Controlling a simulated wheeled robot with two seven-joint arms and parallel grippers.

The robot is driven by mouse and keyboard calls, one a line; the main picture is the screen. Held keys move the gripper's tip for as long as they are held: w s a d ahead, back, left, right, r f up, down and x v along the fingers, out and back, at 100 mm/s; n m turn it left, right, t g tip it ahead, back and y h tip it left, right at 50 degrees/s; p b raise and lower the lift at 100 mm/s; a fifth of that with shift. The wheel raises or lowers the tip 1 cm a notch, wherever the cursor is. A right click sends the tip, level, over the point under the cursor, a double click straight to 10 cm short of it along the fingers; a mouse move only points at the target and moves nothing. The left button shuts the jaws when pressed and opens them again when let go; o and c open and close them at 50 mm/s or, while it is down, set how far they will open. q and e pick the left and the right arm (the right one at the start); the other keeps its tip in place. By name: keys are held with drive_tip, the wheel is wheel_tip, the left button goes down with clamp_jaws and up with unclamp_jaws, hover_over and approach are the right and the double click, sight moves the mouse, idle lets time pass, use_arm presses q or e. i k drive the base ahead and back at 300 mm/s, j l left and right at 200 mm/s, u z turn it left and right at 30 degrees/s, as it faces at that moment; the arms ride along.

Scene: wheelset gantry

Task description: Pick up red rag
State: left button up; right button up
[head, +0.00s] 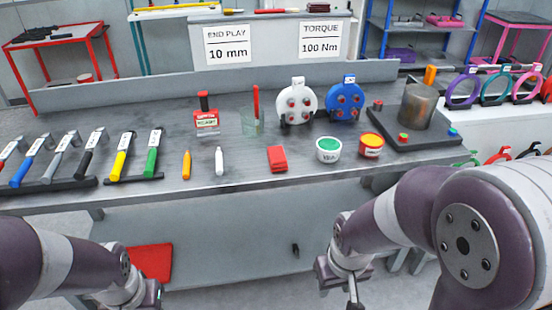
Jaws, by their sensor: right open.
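A small folded red rag (277,158) lies flat on the grey workbench (250,182), near the middle of its front part. My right gripper (339,286) is open and empty, below and in front of the bench edge, apart from the rag. My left gripper (152,295) is at the bottom edge of the picture, low in front of the bench. It is mostly hidden or cut off, so its jaws cannot be made out.
A white tub with a green lid (328,150) and a red tub (371,145) stand right of the rag. A white marker (219,161) lies to its left. Several colour-handled tools lie at left. A dark plate with a metal cylinder (417,106) stands at right.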

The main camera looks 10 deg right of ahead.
sight(277, 160)
drive_tip(key=z, duration=4.3)
drive_tip(key=u, duration=3.95)
drive_tip(key=i+l, duration=0.1)
drive_tip(key=i, duration=0.3)
drive_tip(key=i+l, duration=0.15)
drive_tip(key=i, duration=0.25)
drive_tip(key=i+l, duration=0.1)
drive_tip(key=i, duration=0.3)
drive_tip(key=i+u, duration=0.1)
drive_tip(key=u, duration=0.85)
drive_tip(key=i+l+u, duration=0.1)
drive_tip(key=u, duration=0.35)
drive_tip(key=l, duration=0.1)
